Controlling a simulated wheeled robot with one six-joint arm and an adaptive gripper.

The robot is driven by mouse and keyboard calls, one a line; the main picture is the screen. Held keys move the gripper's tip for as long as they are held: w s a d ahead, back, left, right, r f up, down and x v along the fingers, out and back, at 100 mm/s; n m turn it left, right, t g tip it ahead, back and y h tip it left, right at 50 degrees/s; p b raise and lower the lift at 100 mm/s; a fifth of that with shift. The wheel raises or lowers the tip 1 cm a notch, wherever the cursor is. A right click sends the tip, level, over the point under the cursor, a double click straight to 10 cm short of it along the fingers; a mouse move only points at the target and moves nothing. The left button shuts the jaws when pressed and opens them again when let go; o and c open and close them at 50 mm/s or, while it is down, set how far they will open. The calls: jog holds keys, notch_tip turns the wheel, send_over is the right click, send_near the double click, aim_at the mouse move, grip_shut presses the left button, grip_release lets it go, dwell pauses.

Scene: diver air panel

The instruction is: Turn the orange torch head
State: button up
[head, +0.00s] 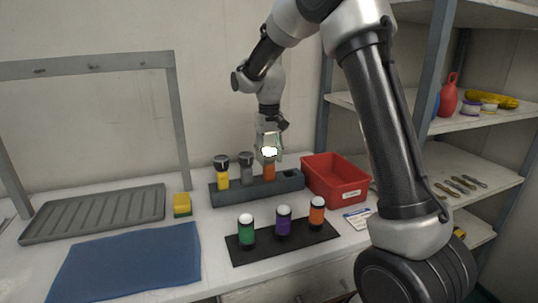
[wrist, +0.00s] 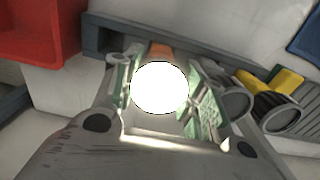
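The orange torch (head: 269,172) stands upright in a dark rack (head: 235,192) on the table, at the right of a grey torch (head: 246,170) and a yellow torch (head: 223,180). Its head is lit and glares white; in the wrist view the bright round lens (wrist: 159,88) faces the camera, with a bit of orange body (wrist: 160,50) behind it. My gripper (head: 268,146) points down over this torch. In the wrist view its green-padded fingers (wrist: 160,98) lie against both sides of the head, shut on it. The glare hides the exact contact.
A red bin (head: 336,182) stands close right of the rack. A black mat (head: 282,240) in front holds green, purple and orange canisters. A blue cloth (head: 130,264), grey tray (head: 95,213) and yellow-green sponge (head: 182,204) lie left. Shelves (head: 470,160) stand at right.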

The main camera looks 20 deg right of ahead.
jog(key=shift+n, duration=0.3)
jog(key=n, duration=0.6)
jog(key=shift+d, duration=0.1)
jog(key=n, duration=0.3)
jog(key=shift+n, duration=0.4)
jog(key=shift+w+n, duration=0.1)
jog(key=shift+n, duration=1.7)
jog(key=o, duration=1)
jog(key=shift+o, duration=0.2)
